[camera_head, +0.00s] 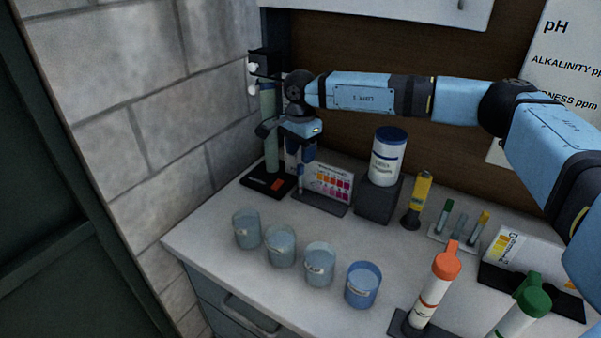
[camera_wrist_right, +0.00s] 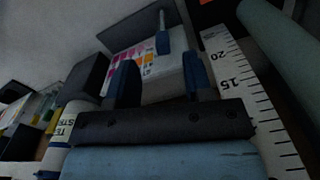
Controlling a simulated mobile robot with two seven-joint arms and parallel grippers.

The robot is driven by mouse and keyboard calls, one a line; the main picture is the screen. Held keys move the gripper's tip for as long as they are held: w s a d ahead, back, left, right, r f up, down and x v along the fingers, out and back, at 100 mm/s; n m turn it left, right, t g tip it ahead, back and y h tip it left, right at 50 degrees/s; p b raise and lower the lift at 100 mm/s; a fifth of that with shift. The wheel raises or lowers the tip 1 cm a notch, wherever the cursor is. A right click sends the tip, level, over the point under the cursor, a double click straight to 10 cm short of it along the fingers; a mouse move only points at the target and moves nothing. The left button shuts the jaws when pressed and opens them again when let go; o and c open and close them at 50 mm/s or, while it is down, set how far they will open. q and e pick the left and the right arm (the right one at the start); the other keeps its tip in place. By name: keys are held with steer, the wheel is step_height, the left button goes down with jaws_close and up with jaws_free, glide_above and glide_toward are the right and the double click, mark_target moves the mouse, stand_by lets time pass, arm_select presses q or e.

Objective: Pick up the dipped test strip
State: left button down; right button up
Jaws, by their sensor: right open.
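My right gripper (camera_head: 300,158) reaches in from the right and points down at the back left of the counter. It is open. In the right wrist view its two dark fingers with blue pads (camera_wrist_right: 160,62) stand apart. A thin strip with a blue upper end (camera_wrist_right: 162,42) shows between and just beyond the fingertips, not clasped. In the head view the strip (camera_head: 301,184) looks upright, just below the fingers, in front of the colour chart (camera_head: 332,183); the chart also shows in the wrist view (camera_wrist_right: 129,56). My left gripper is not in view.
A ruler-marked stand (camera_wrist_right: 243,85) is close beside the gripper, with its green tube (camera_head: 270,140). A white bottle with a blue lid (camera_head: 386,165) stands on a dark block to the right. Several cups (camera_head: 320,266) line the counter front. A yellow tool (camera_head: 421,190) stands further right.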

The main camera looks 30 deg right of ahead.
mark_target(300, 165)
steer(key=f, duration=0.5)
steer(key=shift+w+d+f, duration=0.1)
steer(key=shift+w, duration=0.1)
steer(key=shift+c, duration=0.2)
jaws_close()
